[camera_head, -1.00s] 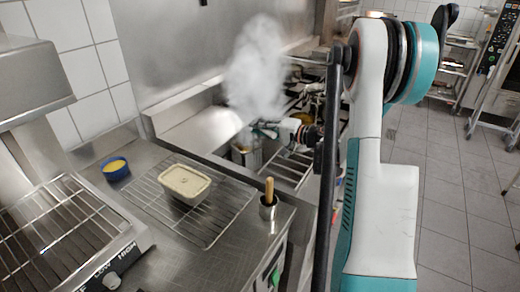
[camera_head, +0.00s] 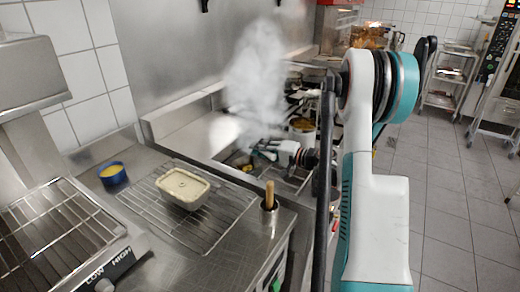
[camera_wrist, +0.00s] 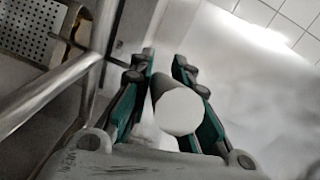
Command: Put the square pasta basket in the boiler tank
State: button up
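My gripper (camera_head: 262,150) is over the steaming boiler area, beyond the counter with the wire racks. In the wrist view my gripper (camera_wrist: 165,58) has its dark green fingers closed around a pale round-ended cylinder (camera_wrist: 180,110), which looks like the square pasta basket's handle. Its join to the basket is hidden. A perforated metal surface (camera_wrist: 22,28) with a rim shows at the upper left of the wrist view. I cannot tell whether it is the basket or part of the tank. Steam and my gripper hide the boiler tank's opening in the head view.
A cream container (camera_head: 183,187) stands on a wire rack, near a blue bowl (camera_head: 112,173) and a holder with a wooden handle (camera_head: 269,197). A pot (camera_head: 303,127) stands beyond my gripper. A metal bar (camera_wrist: 50,95) crosses the wrist view's left side. Steam (camera_head: 255,75) blurs the area.

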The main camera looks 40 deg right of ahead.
jog(key=o, duration=0.4)
jog(key=shift+s+r, duration=0.1)
jog(key=shift+r, duration=0.05)
jog(key=shift+p+v, duration=1.95)
jog(key=shift+v, duration=4)
